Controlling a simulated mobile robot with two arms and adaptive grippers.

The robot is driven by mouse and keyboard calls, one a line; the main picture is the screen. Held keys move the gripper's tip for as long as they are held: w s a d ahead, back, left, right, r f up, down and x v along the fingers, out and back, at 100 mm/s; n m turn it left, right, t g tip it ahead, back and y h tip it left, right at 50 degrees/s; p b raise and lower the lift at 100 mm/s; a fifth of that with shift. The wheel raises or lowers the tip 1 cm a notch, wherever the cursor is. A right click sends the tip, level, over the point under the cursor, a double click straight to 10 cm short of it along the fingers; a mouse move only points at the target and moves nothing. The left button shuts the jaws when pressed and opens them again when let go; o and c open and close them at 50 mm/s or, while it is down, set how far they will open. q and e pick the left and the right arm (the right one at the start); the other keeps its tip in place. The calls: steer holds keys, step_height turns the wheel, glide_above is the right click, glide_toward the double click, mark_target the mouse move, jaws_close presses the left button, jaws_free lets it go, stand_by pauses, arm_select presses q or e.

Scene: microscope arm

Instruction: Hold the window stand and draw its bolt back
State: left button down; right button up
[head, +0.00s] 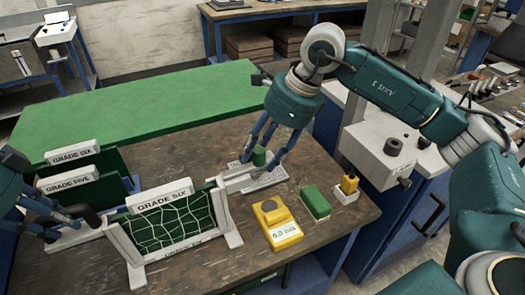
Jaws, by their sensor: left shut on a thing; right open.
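The window stand (224,213) has white posts, a dark green pane crossed by pale lines, and a GRADE SIX sign on top. My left gripper (65,229) is at the left picture edge, shut on a pale part at the stand's left side; its fingers partly hide that part. A pale bar, seemingly the bolt (236,183), sticks out at the stand's upper right. A green knob (259,157) stands near the bar's outer end. My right gripper (260,160) is open, pointing down, with its fingers around the knob; I cannot tell whether they touch it.
Two more signed stands (73,152) are behind on the left. A pale keyboard-like plate (268,178) lies under my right gripper. A yellow device (277,225), a green block (315,204) and a yellow-topped item (348,187) stand to the right. A green mat (150,105) covers the clear back area.

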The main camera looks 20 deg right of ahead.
steer(key=v, duration=1.2)
steer(key=shift+f, duration=0.1)
arm_select(q)
steer(key=c, duration=1.3)
jaws_free()
steer(key=shift+a, duration=0.1)
steer(key=shift+r, duration=0.1)
